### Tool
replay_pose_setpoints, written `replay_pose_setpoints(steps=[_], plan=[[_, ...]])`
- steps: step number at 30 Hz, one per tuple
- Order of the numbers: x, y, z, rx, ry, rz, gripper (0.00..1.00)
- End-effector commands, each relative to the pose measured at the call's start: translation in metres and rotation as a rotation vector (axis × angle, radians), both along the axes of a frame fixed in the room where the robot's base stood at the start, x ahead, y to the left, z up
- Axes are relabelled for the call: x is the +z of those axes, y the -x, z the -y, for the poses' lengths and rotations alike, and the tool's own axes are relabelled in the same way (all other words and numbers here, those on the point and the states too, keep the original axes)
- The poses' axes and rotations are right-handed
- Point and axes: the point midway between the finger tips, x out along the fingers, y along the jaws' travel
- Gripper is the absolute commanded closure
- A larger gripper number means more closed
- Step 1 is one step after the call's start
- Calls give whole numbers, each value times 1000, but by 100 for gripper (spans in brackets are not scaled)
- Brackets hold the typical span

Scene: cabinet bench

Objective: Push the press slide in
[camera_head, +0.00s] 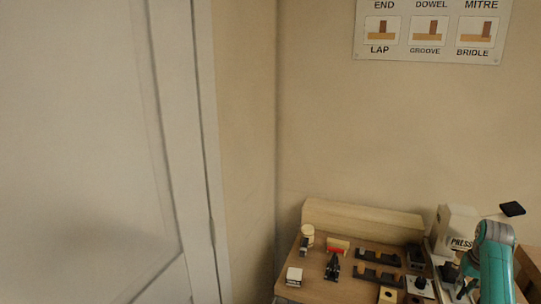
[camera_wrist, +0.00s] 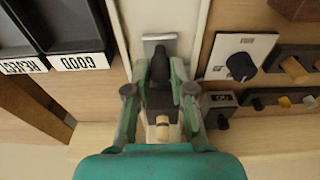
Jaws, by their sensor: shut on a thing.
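The press (camera_head: 459,226) is a pale housing labelled PRESS at the right of the bench in the head view. In the wrist view, a dark upright knob (camera_wrist: 159,68), which looks like the press slide's handle, stands between my gripper's fingers, in front of a grey metal plate (camera_wrist: 158,42) on a pale strip. My gripper (camera_wrist: 160,85) is shut on this knob. A dark block with a light wooden piece (camera_wrist: 162,130) shows between the finger bases. My teal arm hides much of the press front in the head view.
Black trays labelled GOOD (camera_wrist: 80,63) and REJECT (camera_wrist: 22,67) lie left in the wrist view. A white plate with a black dial (camera_wrist: 241,58) and dark racks with pegs (camera_wrist: 292,68) lie right. A wooden board (camera_head: 360,217) backs the bench.

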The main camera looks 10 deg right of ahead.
Motion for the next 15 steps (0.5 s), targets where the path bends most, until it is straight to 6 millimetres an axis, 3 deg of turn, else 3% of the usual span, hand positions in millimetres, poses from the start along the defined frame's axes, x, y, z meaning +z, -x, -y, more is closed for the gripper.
replay_pose_setpoints(steps=[15], plan=[[1,-20,12,0,58,99,97]])
